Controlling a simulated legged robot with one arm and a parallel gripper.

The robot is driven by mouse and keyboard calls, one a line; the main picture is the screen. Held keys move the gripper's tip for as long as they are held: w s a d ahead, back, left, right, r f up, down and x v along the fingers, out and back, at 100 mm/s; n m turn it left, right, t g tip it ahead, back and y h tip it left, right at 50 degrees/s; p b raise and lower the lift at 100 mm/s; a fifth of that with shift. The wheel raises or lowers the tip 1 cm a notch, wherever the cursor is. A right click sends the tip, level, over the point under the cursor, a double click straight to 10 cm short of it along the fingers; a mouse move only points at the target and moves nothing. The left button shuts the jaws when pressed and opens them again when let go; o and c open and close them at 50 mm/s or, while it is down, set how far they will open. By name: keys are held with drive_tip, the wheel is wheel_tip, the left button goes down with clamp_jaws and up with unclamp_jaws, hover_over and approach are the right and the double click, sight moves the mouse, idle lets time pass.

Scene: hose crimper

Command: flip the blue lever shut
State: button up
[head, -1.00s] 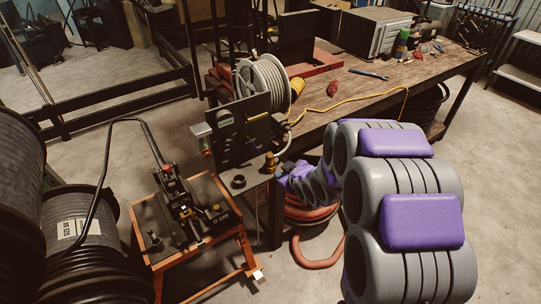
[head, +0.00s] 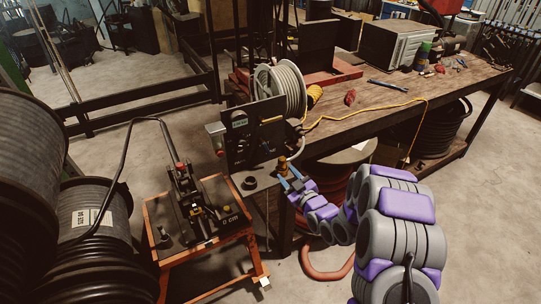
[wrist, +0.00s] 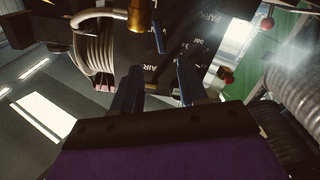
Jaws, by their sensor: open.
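In the wrist view, a small blue lever (wrist: 158,38) stands out beside a brass fitting (wrist: 143,15) at the black panel. The brass fitting also shows at the bench corner in the head view (head: 282,166), where I cannot separate the lever from my blue fingers. My gripper (wrist: 160,63) is open and empty, its two fingers on either side of the lever's line, with the lever just beyond the tips. In the head view my gripper (head: 289,174) is close by the brass fitting. I cannot tell whether it touches the lever.
A black panel (head: 240,150) and a hose reel (head: 280,90) stand on the wooden bench (head: 390,105). An orange cart (head: 215,200) with a long-handled tool is left of the bench corner. Large black hose drums (head: 35,150) fill the left side. Open floor lies at right.

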sight(267, 151)
drive_tip(key=b+x, duration=0.2)
drive_tip(key=x, duration=1.1)
drive_tip(key=shift+w+a, duration=0.2)
drive_tip(key=shift+w, duration=0.1)
clamp_jaws()
